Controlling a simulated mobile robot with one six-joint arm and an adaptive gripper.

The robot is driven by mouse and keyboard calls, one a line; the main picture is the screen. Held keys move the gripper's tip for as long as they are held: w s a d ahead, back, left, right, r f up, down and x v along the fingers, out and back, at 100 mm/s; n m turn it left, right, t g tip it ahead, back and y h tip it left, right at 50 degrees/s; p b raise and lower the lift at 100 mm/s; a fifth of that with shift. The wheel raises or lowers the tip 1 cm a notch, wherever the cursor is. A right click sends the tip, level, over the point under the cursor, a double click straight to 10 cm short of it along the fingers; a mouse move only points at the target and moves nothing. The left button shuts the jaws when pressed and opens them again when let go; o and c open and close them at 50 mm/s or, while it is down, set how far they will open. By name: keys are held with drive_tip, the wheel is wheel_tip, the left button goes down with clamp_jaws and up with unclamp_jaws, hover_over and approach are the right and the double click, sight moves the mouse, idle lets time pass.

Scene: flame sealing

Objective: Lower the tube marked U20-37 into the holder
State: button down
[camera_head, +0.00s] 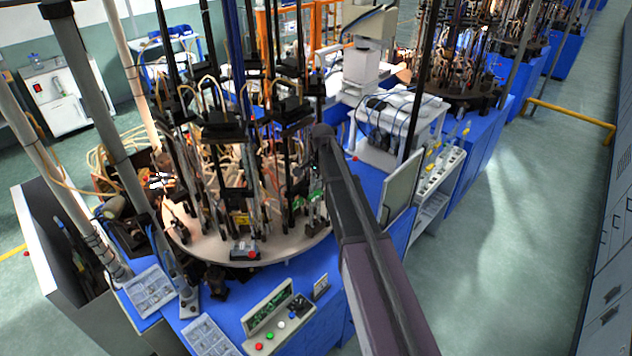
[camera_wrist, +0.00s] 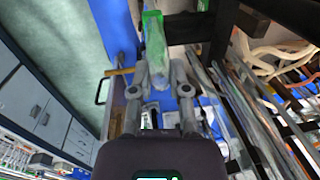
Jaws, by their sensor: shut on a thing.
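My gripper (camera_wrist: 161,80) is shut on a clear tube (camera_wrist: 159,50) with a bright green end (camera_wrist: 152,25), which stands out between the two fingers in the wrist view. No marking on the tube is legible. In the head view, my dark arm reaches from the lower right to the right side of the round machine, and the gripper is hard to make out there. A small green patch shows near the arm's end, but I cannot tell if it is the held tube. I cannot pick out the holder with certainty in either view.
The round machine table (camera_head: 208,252) carries several upright rods, clamps and looped hoses close to my arm. A control box with buttons (camera_head: 277,315) stands in front, beside parts trays (camera_head: 150,290). Dark machine bars (camera_wrist: 222,30) stand close to the right of the tube. The floor (camera_head: 500,240) on the right is clear.

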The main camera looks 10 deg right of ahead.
drive_tip(key=shift+f+b, duration=0.3)
drive_tip(key=shift+f, duration=0.1)
drive_tip(key=c, duration=0.5)
unclamp_jaws()
drive_tip(key=shift+r, duration=0.15)
drive_tip(key=shift+r+p, duration=2.2)
drive_tip(key=shift+p, duration=0.1)
drive_tip(key=s+n, duration=1.1)
drive_tip(key=s, duration=1.6)
drive_tip(key=shift+g+h, duration=0.4)
drive_tip(key=shift+g, duration=0.1)
drive_tip(key=f+b, duration=0.7)
drive_tip(key=s+f+b, duration=0.1)
drive_tip(key=f+b, duration=0.6)
drive_tip(key=s+f+b, duration=0.1)
drive_tip(key=f+b, duration=0.6)
drive_tip(key=shift+s+a+f, duration=0.15)
drive_tip(key=shift+a+f, duration=0.1)
drive_tip(key=shift+f, duration=0.05)
